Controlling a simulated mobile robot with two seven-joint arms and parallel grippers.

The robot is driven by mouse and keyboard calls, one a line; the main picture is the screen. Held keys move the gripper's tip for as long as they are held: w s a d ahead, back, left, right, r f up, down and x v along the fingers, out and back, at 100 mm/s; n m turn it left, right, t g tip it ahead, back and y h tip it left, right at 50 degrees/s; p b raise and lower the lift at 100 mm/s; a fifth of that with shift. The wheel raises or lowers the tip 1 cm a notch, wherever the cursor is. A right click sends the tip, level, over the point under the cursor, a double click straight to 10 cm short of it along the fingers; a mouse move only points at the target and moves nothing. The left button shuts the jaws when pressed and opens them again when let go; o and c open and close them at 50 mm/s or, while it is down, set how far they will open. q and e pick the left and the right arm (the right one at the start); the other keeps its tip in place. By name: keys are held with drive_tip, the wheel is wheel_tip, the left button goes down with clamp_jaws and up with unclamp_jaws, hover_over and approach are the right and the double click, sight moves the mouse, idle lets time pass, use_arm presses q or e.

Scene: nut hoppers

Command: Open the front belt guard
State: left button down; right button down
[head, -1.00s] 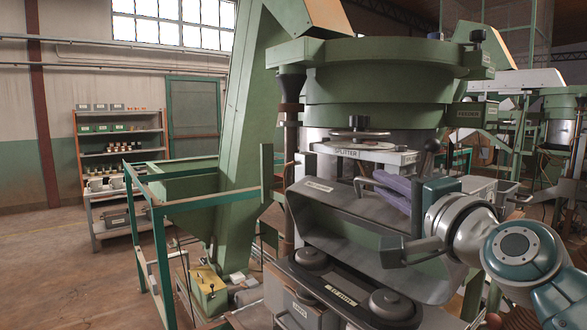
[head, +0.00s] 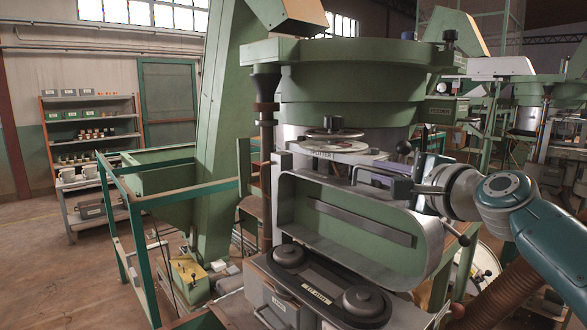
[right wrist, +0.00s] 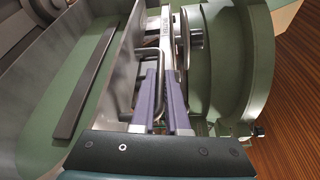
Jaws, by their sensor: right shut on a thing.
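The front belt guard (head: 365,225) is a long grey cover with rounded ends and a green inside. It stands tipped up on edge, its hollow inside facing the head camera, above the uncovered belt and pulleys (head: 290,255). In the right wrist view the guard's wall (right wrist: 75,85) is at the left. My right gripper (head: 400,182) is at the guard's upper right, behind its top edge. Its purple fingers (right wrist: 162,102) are shut on the guard's bar handle (right wrist: 151,62). My left gripper is in neither view.
The green hopper bowl (head: 350,80) rises just above the guard, with a splitter plate (head: 333,147) between. A green rail frame (head: 130,215) stands at the left. Black-knobbed levers (head: 462,238) stick out at the right. The floor at far left is clear.

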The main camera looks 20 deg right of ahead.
drive_tip(key=c, duration=0.9)
unclamp_jaws()
drive_tip(key=shift+s+r, duration=0.1)
drive_tip(key=shift+s, duration=0.5)
drive_tip(key=s, duration=0.8)
drive_tip(key=shift+s+a+r, duration=0.2)
drive_tip(key=shift+s+r, duration=0.15)
drive_tip(key=shift+r, duration=0.05)
